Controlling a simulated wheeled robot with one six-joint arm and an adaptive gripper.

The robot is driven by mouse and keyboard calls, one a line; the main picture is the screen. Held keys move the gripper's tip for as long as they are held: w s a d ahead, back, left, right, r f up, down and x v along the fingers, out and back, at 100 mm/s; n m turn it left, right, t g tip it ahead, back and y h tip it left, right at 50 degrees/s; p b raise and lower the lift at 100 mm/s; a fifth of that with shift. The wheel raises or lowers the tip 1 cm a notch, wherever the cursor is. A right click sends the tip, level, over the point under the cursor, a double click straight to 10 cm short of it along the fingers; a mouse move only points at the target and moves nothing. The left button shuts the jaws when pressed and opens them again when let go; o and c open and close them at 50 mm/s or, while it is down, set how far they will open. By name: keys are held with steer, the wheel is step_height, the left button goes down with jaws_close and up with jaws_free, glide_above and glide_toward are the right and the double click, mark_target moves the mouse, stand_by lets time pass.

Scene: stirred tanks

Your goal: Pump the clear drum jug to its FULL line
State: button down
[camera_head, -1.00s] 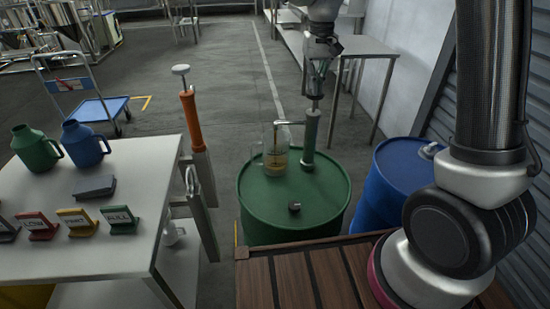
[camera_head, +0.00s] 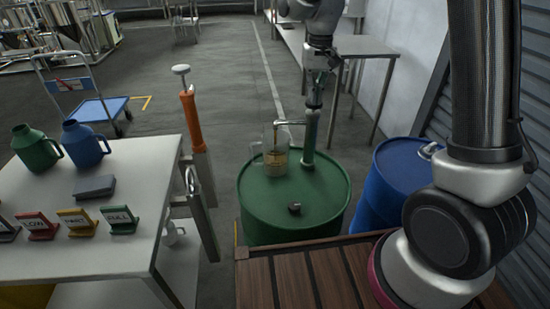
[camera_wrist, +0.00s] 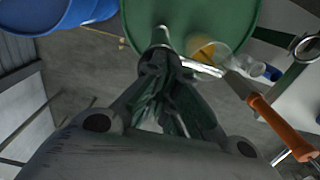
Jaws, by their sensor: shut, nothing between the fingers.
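The clear drum jug (camera_head: 270,156) stands on the green drum (camera_head: 300,216) with amber liquid in its lower part. The FULL line is too small to make out. My gripper (camera_head: 315,92) is shut and empty, fingers down at the top of the pump; I cannot tell whether they touch it. The wrist view shows my gripper (camera_wrist: 172,88), the drum's edge (camera_wrist: 140,25) and the jug (camera_wrist: 208,50).
A blue drum (camera_head: 393,195) stands to the right. The left table (camera_head: 120,255) holds green and blue jugs (camera_head: 84,144) and several coloured signs (camera_head: 120,219). An orange pump (camera_head: 192,118) stands between table and green drum. A small dark cap (camera_head: 294,208) lies on the drum.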

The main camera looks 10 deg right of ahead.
steer(key=shift+f, duration=0.5)
steer(key=shift+r, duration=3.85)
steer(key=shift+f, duration=0.4)
steer(key=shift+f, duration=3.45)
steer(key=shift+r, duration=3.85)
steer(key=shift+f, duration=0.1)
